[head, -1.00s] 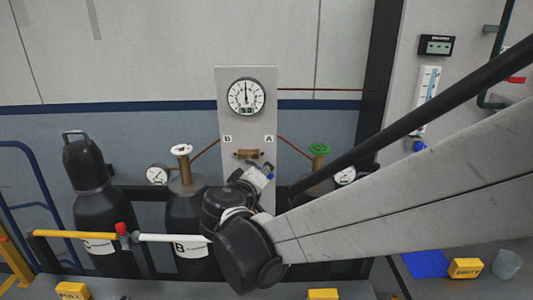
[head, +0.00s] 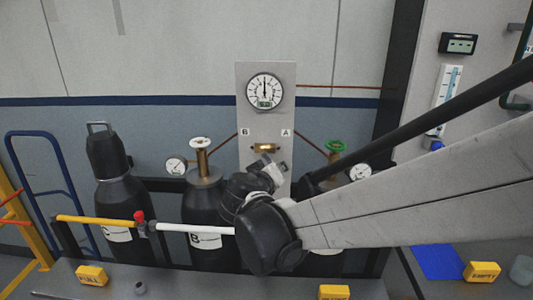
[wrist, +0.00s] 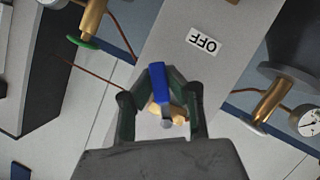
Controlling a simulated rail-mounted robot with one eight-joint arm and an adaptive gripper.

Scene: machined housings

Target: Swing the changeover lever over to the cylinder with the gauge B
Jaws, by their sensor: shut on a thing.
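The changeover panel (head: 250,85) stands upright with a dial at its top and the letters B at left and A at right. A brass valve body (head: 264,148) sits below the letters. In the wrist view the blue changeover lever (wrist: 160,84) lies between the fingers of my gripper (wrist: 162,92), which is shut on it. In the head view my gripper (head: 274,168) is just below the brass body and hides the lever. Cylinder B (head: 203,205), with a white handwheel and gauge B (head: 176,166), stands left. The cylinder at right has a green handwheel (head: 335,147) and a gauge (head: 360,173).
A capped black cylinder (head: 122,195) stands far left behind a yellow and white bar (head: 190,228). Thin copper pipes run from the panel to both sides. An OFF label (wrist: 204,45) is on the panel. Yellow blocks (head: 92,276) lie along the front ledge.

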